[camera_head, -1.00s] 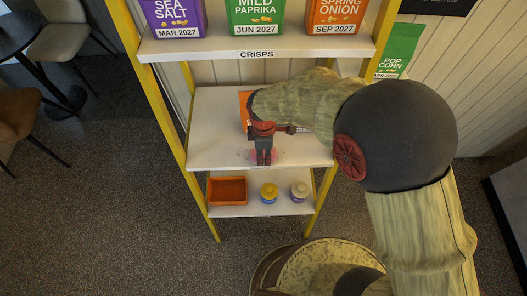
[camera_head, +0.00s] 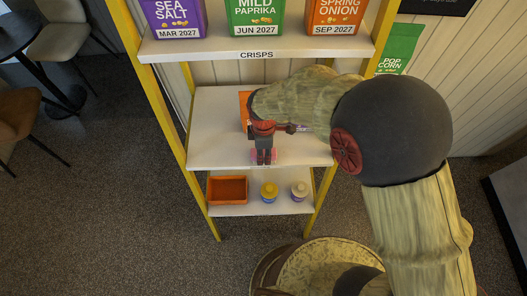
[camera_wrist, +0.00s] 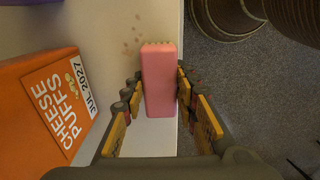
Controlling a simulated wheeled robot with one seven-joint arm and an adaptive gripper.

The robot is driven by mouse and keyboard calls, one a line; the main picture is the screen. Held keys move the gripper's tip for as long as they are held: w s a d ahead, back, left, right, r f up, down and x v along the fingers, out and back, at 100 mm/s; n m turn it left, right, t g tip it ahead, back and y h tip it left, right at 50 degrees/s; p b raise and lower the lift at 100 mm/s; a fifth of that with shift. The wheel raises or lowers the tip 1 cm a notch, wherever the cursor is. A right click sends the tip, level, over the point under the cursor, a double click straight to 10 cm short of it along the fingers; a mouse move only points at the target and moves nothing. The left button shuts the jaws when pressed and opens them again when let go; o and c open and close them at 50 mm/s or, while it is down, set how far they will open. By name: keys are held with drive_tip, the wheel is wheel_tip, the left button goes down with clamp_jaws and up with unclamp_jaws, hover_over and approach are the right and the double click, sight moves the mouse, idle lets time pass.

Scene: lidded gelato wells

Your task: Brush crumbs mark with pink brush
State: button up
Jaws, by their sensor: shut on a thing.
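My gripper (camera_wrist: 158,78) is shut on the pink brush (camera_wrist: 158,85), one finger on each long side, in the wrist view. The brush's pale bristles show at its far end. The crumbs mark (camera_wrist: 130,40), several small brown spots on the white shelf (camera_wrist: 105,30), lies just beyond and left of the bristle end. In the head view my gripper (camera_head: 264,156) points down over the front part of the middle shelf (camera_head: 210,145). Only slivers of the pink brush (camera_head: 255,157) show beside the fingers there. Whether the bristles touch the shelf is unclear.
An orange cheese puffs pack (camera_wrist: 50,110) stands on the same shelf, left of my gripper. Crisps packs (camera_head: 256,18) fill the shelf above. An orange tray (camera_head: 228,189), a yellow-topped jar (camera_head: 269,191) and a white-topped jar (camera_head: 299,190) sit below. Yellow posts (camera_head: 172,100) flank the shelves.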

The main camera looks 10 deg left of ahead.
drive_tip(key=shift+w+a, duration=0.2)
drive_tip(key=shift+w, duration=0.8)
drive_tip(key=shift+s+d, duration=0.25)
drive_tip(key=shift+s, duration=0.95)
drive_tip(key=shift+f, duration=0.1)
drive_tip(key=shift+r+p, duration=0.85)
drive_tip(key=shift+r, duration=0.15)
